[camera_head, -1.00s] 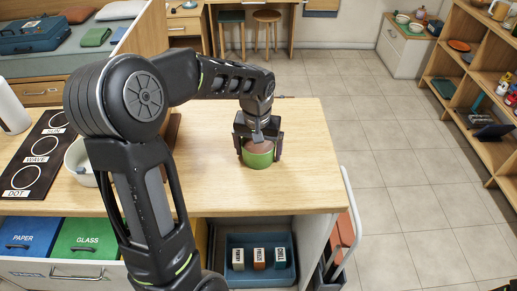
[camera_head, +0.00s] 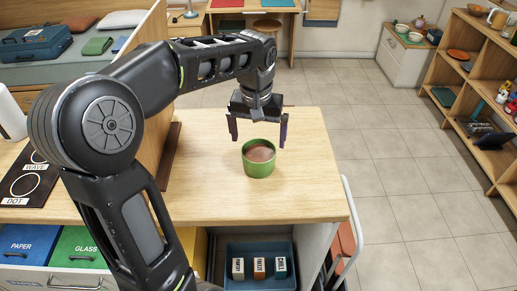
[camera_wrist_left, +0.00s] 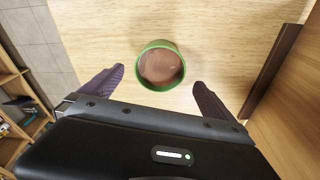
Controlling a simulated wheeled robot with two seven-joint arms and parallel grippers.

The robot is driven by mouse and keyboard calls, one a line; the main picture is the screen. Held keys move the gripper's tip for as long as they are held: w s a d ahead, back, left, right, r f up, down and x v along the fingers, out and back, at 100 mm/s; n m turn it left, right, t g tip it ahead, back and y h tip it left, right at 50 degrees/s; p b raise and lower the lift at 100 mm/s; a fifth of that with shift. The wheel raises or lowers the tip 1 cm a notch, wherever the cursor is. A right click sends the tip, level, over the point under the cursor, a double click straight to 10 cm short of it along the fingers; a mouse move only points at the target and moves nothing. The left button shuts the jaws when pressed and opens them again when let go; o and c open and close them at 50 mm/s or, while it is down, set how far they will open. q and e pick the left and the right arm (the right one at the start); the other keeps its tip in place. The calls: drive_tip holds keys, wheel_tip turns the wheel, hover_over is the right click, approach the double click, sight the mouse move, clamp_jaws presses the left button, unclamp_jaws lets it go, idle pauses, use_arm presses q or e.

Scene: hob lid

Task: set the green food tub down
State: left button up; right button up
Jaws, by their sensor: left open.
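The green food tub (camera_head: 259,166) stands upright on the wooden worktop (camera_head: 208,190), with brown contents showing inside its rim. In the left wrist view the tub (camera_wrist_left: 160,66) lies beyond and between the fingertips, touching neither. My left gripper (camera_head: 258,134) is open and empty, with its fingers spread wide above and behind the tub. The left wrist view also shows the spread fingers of the left gripper (camera_wrist_left: 158,76). My right gripper is not in view.
A dark upright panel edge (camera_head: 172,155) stands on the worktop left of the tub. A dark labelled board (camera_head: 28,188) lies at the far left. A blue bin (camera_head: 260,273) with several small boxes sits below. The worktop around the tub is clear.

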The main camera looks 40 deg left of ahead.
use_arm(q)
drive_tip(key=shift+s+r, duration=0.15)
drive_tip(key=shift+r, duration=1.1)
